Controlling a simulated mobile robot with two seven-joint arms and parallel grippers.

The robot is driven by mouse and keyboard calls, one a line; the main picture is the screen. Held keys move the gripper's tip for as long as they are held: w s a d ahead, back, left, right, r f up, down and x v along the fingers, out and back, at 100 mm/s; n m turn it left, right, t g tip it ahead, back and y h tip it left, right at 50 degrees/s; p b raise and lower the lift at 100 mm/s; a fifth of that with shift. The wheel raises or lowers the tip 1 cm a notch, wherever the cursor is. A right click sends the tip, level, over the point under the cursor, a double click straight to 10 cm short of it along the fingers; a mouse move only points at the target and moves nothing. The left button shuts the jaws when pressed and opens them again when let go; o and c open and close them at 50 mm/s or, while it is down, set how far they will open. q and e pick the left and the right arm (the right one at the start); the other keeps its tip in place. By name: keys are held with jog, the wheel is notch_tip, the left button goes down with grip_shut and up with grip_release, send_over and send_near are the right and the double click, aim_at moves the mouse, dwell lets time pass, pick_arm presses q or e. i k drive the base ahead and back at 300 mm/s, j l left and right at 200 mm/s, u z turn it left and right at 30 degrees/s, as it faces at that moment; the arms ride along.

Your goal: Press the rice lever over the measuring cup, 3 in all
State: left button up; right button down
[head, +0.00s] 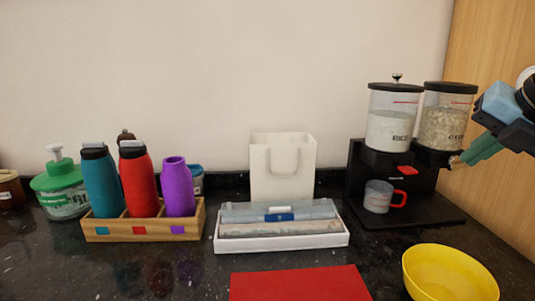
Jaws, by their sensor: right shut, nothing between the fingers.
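The dispenser (357,180) is a black stand at the right with two clear canisters. The left canister (391,130) holds white grains that look like rice; the right one (443,128) holds beige flakes. A red lever (405,171) sticks out below the left canister. The measuring cup (377,197), clear with a red handle, stands upright on the dispenser's base below the left canister, a little left of the lever. My right gripper (456,162) is shut and empty beneath the right canister, to the right of the red lever and apart from it. My left gripper is out of view.
A yellow bowl (450,275) and a red mat (300,284) lie in front. A white tray (282,243) with folded cloths and a white bag (283,165) stand mid-counter. A wooden rack (105,230) with bottles is at left. A wooden panel (500,50) bounds the right.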

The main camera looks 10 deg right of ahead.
aim_at(407, 169)
jog(key=k, duration=1.05)
